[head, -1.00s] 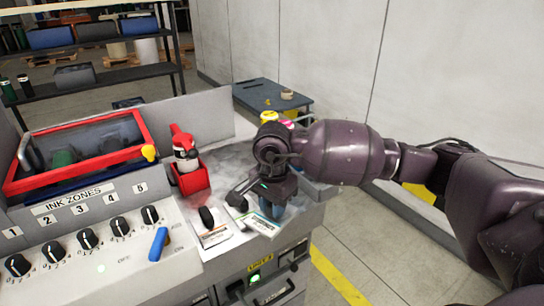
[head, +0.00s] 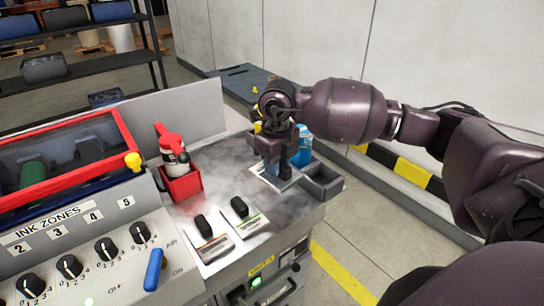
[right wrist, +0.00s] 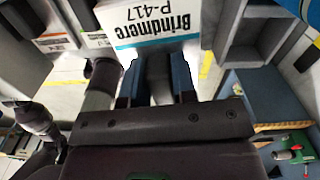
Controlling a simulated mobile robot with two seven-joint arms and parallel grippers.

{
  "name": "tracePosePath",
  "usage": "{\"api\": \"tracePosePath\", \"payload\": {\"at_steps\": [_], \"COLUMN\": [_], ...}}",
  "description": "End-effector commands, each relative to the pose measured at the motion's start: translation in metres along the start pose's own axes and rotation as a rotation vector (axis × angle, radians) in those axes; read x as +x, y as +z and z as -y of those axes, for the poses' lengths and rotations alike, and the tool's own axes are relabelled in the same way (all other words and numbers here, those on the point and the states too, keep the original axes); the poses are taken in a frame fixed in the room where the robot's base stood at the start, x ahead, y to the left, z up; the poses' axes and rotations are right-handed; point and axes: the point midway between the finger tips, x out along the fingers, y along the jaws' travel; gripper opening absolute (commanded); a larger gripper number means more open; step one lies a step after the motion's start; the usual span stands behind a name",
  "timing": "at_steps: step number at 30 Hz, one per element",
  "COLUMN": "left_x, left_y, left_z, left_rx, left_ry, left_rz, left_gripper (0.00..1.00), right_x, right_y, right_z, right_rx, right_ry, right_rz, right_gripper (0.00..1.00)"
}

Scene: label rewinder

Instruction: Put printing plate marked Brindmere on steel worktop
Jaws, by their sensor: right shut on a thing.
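The printing plate marked Brindmere P-417 (right wrist: 150,22) shows in the right wrist view as a pale plate with a blue band, its lettering upside down. My right gripper (right wrist: 158,92) is shut on a dark grip between its blue-sided fingers, at the plate's banded edge. In the head view my right gripper (head: 273,166) points down over the right part of the steel worktop (head: 222,174). Its wrist hides most of the plate there, and I cannot tell if the plate touches the worktop. My left gripper is not in view.
Two other plates with black grips, one orange-banded (head: 211,247) and one green-banded (head: 250,225), lie at the front. A grey tray (head: 325,186) is right of the gripper. A red-topped bottle (head: 174,155) in a red holder stands left. Bare worktop lies between.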

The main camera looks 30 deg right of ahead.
Motion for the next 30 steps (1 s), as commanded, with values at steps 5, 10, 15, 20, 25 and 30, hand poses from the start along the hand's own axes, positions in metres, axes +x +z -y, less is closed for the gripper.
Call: {"api": "tracePosePath", "payload": {"at_steps": [5, 10, 15, 20, 25, 30], "left_x": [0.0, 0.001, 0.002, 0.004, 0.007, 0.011], "left_y": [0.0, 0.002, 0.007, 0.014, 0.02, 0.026], "left_z": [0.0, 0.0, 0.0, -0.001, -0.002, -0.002], "left_rx": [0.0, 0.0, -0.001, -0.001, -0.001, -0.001], "left_ry": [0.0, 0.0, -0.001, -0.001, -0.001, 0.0], "left_rz": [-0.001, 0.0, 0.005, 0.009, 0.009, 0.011], "left_gripper": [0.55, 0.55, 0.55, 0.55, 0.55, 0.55], "right_x": [-0.002, 0.0, 0.009, 0.021, 0.035, 0.049], "right_y": [0.0, 0.0, 0.0, 0.0, 0.0, 0.0], "right_z": [0.004, 0.005, 0.004, 0.004, 0.004, 0.005], "right_rx": [0.106, 0.122, 0.12, 0.119, 0.119, 0.119], "right_ry": [0.0, 0.0, 0.0, 0.0, 0.0, 0.0], "right_rz": [0.002, 0.002, 0.002, 0.002, 0.0, -0.001], "right_gripper": [0.0, 0.0, 0.0, 0.0, 0.0, 0.0]}}
